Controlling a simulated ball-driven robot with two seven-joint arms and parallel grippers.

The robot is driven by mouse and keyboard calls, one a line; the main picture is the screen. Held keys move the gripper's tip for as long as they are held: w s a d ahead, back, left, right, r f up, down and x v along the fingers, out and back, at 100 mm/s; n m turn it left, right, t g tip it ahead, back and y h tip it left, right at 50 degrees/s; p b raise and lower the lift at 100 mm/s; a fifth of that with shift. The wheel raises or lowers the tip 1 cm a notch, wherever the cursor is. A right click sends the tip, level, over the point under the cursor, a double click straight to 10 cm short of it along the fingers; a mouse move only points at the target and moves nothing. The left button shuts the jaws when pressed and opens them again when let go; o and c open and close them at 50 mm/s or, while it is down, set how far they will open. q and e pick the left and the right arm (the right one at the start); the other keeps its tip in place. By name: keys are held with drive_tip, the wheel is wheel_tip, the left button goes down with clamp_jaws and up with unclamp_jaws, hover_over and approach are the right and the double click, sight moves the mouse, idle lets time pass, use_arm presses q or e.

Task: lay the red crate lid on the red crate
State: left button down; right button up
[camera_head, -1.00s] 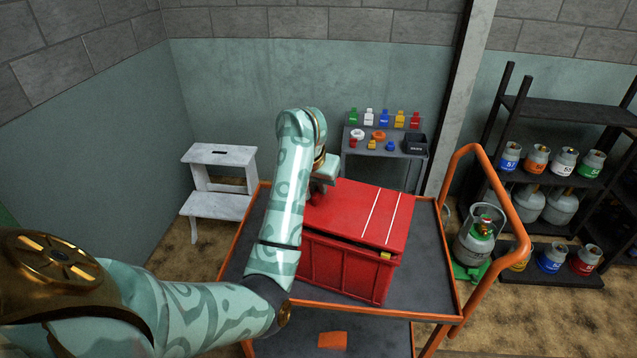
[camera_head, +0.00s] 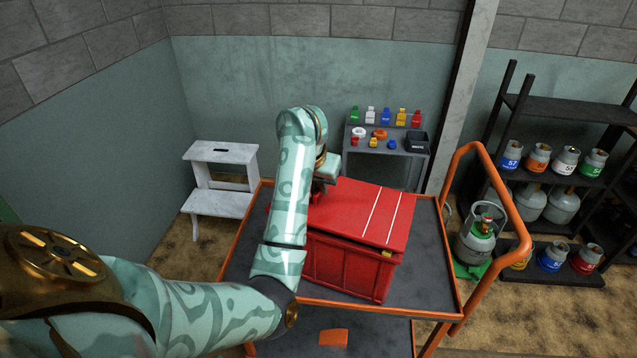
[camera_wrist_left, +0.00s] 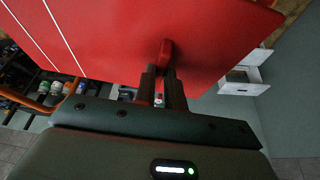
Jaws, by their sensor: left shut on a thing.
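The red crate (camera_head: 345,268) stands on the grey top of an orange-framed trolley. The red crate lid (camera_head: 362,214), with two white stripes, lies over the crate's top; a dark gap shows along the front edge below it. My left gripper (camera_head: 322,184) is at the lid's far left part, partly hidden by my own wrist. In the left wrist view its two dark fingers (camera_wrist_left: 163,88) are shut on the lid's small red handle, and the lid (camera_wrist_left: 120,35) fills the upper part. My right gripper is not in view.
The trolley (camera_head: 425,270) has bare room right of the crate and an orange handle (camera_head: 520,240). Behind stand a white step stool (camera_head: 220,200) and a small table (camera_head: 400,147) with bottles. A dark shelf (camera_head: 560,110) with gas cylinders is at right.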

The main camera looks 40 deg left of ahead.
use_arm(q)
drive_tip(key=shift+f+b, duration=0.2)
drive_tip(key=shift+b, duration=0.1)
drive_tip(key=shift+f+b, duration=0.2)
drive_tip(key=shift+b, duration=0.1)
idle(0.7)
idle(0.4)
drive_tip(key=c, duration=1.4)
unclamp_jaws()
drive_tip(key=shift+r+p, duration=2.75)
drive_tip(key=shift+r, duration=1.25)
